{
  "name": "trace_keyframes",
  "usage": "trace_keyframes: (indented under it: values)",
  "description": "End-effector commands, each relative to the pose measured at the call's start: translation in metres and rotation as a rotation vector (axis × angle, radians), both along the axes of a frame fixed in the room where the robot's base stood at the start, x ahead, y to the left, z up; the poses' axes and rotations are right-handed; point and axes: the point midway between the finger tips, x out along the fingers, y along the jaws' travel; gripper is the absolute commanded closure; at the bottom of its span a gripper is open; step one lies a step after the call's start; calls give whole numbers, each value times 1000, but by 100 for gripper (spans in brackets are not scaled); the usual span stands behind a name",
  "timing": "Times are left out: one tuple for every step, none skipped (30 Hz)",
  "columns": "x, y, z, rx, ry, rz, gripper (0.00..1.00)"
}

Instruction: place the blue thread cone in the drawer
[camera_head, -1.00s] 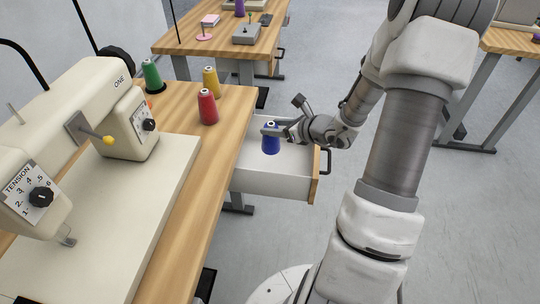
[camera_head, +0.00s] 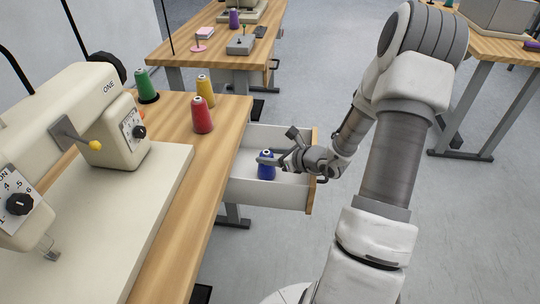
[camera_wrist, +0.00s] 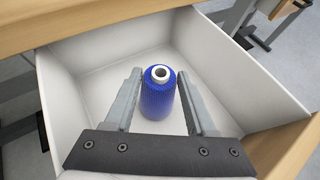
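The blue thread cone (camera_head: 266,166) is inside the open white drawer (camera_head: 265,193), upright, with its white top showing. In the wrist view the cone (camera_wrist: 158,98) stands between the two grey fingers of my gripper (camera_wrist: 161,76). My gripper (camera_head: 267,160) reaches in over the drawer's right side. I cannot tell whether the cone's base touches the drawer floor (camera_wrist: 110,75).
Red (camera_head: 202,115), yellow (camera_head: 205,91) and green (camera_head: 146,85) cones stand on the wooden table beside the sewing machine (camera_head: 75,120). The drawer's wooden front (camera_head: 311,190) is below my arm. The drawer around the cone is empty.

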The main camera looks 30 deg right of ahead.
Motion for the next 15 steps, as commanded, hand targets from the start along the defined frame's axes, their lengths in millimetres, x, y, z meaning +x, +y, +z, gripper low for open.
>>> trace_keyframes:
  values:
    - [0, 0, 0, 0, 0, 0, 33]
    - [0, 0, 0, 0, 0, 0, 28]
    - [0, 0, 0, 0, 0, 0, 21]
    - [0, 0, 0, 0, 0, 0, 18]
    - [0, 0, 0, 0, 0, 0, 18]
    - [0, 0, 0, 0, 0, 0, 18]
    - [0, 0, 0, 0, 0, 0, 18]
    - [0, 0, 0, 0, 0, 0, 18]
    - [0, 0, 0, 0, 0, 0, 18]
    - [0, 0, 0, 0, 0, 0, 18]
    - [0, 0, 0, 0, 0, 0, 18]
    - [0, 0, 1, 0, 0, 0, 18]
    - [0, 0, 2, 0, 0, 0, 18]
    - [0, 0, 3, 0, 0, 0, 18]
    - [0, 0, 5, 0, 0, 0, 18]
